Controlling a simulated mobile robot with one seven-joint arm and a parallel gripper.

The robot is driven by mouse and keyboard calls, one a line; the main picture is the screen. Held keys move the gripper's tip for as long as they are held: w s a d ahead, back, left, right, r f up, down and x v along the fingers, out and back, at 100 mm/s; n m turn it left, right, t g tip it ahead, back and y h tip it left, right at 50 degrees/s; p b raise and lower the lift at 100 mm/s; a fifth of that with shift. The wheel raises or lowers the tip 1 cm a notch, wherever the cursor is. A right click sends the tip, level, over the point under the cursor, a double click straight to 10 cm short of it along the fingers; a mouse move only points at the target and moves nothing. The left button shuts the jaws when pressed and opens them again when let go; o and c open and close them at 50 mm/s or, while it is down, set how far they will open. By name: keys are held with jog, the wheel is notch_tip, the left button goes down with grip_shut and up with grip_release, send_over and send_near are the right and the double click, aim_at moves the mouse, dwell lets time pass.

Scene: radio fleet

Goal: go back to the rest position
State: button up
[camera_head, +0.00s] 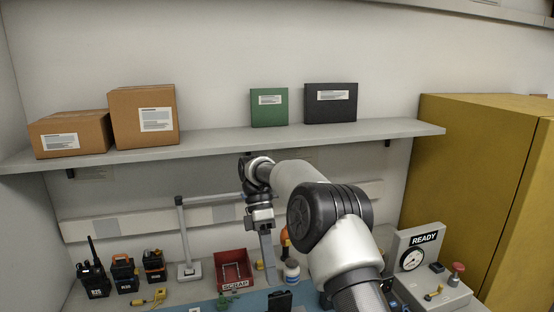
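My arm reaches up from the bottom right, over the workbench (205,291), and bends down at the wrist.
A handheld radio (94,279) and orange-topped black units stand at the left, beside a grey lamp-like stand (189,270). A READY tester (425,262) is at the right, by a yellow cabinet (470,180). A shelf (220,138) with boxes runs behind the arm.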

jog(key=s+d+r+m+t+y, duration=0.1)
jog(key=s+d+r+m+t, duration=0.25)
jog(key=r, duration=0.45)
jog(key=s+d+r+m+t, duration=0.2)
jog(key=s+d+r+m, duration=0.25)
jog(key=r, duration=0.25)
jog(key=s+d+m+t, duration=0.3)
jog(key=s+m, duration=0.3)
jog(key=s, duration=0.2)
jog(key=s+d+f+m+t+y, duration=0.1)
jog(key=s+d+m+t, duration=0.2)
jog(key=s+m, duration=0.3)
jog(key=shift+s+d+t+p, duration=0.35)
jog(key=shift+s+d, duration=0.45)
jog(key=shift+s, duration=0.2)
jog(key=shift+f, duration=0.1)
